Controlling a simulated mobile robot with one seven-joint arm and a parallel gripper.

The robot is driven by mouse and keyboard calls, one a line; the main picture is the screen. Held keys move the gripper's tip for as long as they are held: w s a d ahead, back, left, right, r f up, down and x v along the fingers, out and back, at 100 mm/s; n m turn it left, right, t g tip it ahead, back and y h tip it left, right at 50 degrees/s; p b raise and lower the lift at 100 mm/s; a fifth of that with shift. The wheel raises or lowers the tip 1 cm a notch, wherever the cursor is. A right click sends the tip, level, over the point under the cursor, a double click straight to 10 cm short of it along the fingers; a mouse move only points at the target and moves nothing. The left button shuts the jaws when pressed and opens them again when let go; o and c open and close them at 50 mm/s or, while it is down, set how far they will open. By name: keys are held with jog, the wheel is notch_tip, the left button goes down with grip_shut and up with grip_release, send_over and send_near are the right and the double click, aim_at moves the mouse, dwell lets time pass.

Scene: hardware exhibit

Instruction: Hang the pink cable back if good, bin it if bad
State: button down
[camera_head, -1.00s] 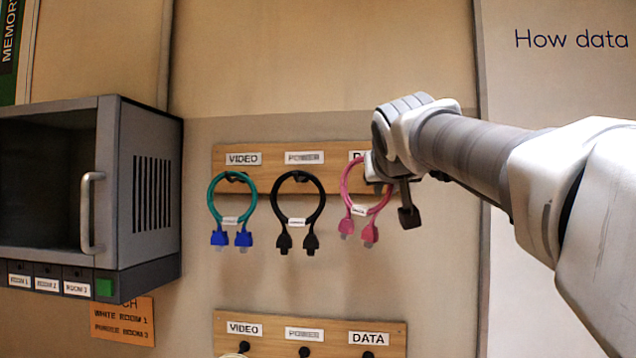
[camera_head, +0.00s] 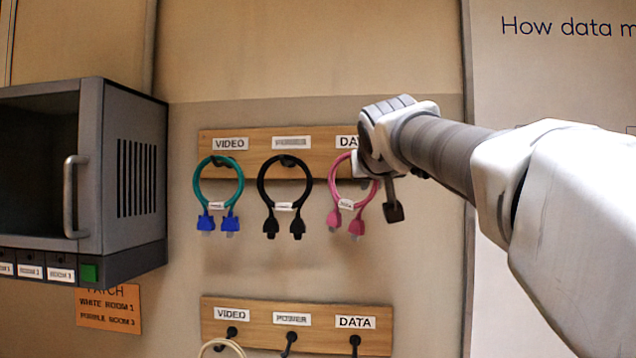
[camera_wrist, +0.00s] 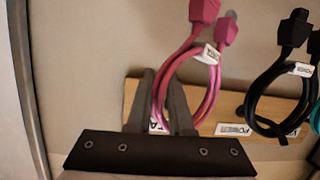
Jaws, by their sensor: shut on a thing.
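The pink cable (camera_head: 356,228) is a loop with two pink plugs hanging down and a white tag. It is in front of the DATA end of the upper wooden board (camera_head: 258,140). My gripper (camera_wrist: 161,78) is shut on the loop of the pink cable (camera_wrist: 207,98), near the board. In the wrist view, which is upside down, the plugs point up. No damage is plain at this size.
A green cable (camera_head: 197,187) with blue plugs and a black cable (camera_head: 263,185) hang left of the pink one. A lower board (camera_head: 262,340) has hooks, with a pale cable under VIDEO. A grey cabinet (camera_head: 140,240) with a handle juts out at left. No bin shows.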

jog(key=c, duration=0.7)
grip_release()
jog(key=shift+c, duration=0.2)
jog(key=b+v, duration=0.3)
jog(key=v, duration=1.4)
jog(key=shift+s, duration=0.2)
jog(key=s+f+g, duration=0.3)
jog(key=s+f, duration=0.2)
jog(key=f, duration=1)
jog(key=s+d+f+g+y, duration=0.1)
jog(key=s+f+g, duration=0.2)
jog(key=f, duration=1.2)
jog(key=s+f+g+y, duration=0.1)
jog(key=s+f+g, duration=0.2)
jog(key=s+f, duration=0.4)
notch_tip(320, 180, down, 8)
jog(key=shift+s+d+f+n, duration=0.15)
jog(key=shift+s+d+n, duration=0.1)
jog(key=shift+d+n, duration=0.15)
